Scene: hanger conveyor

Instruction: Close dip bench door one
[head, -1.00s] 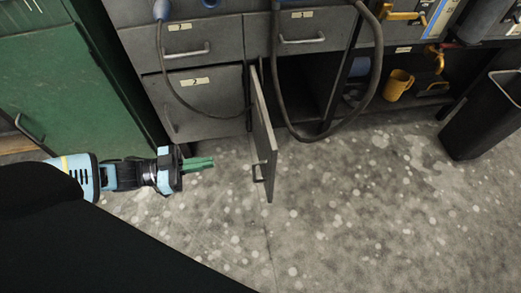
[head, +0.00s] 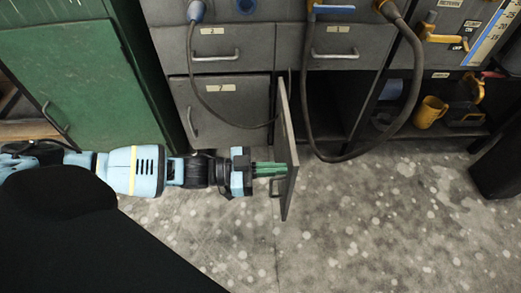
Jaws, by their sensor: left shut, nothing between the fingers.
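The open grey cabinet door (head: 287,150) stands out from the bench front, seen almost edge-on. It is hinged at the left side of a dark open compartment (head: 325,105). Its outer face and bar handle (head: 277,188) are on the left; no number shows on it. My left gripper (head: 284,169) is shut and empty, its green fingers pointing right. The fingertips are at the door's outer face, close above the handle in the picture. I cannot tell whether they touch it. My right gripper is not in view.
A shut door labelled 2 (head: 235,115) is left of the opening. A dark hose (head: 416,85) loops down in front of the compartment. A yellow mug (head: 430,112) sits on a low shelf at right. The speckled floor (head: 390,220) is clear.

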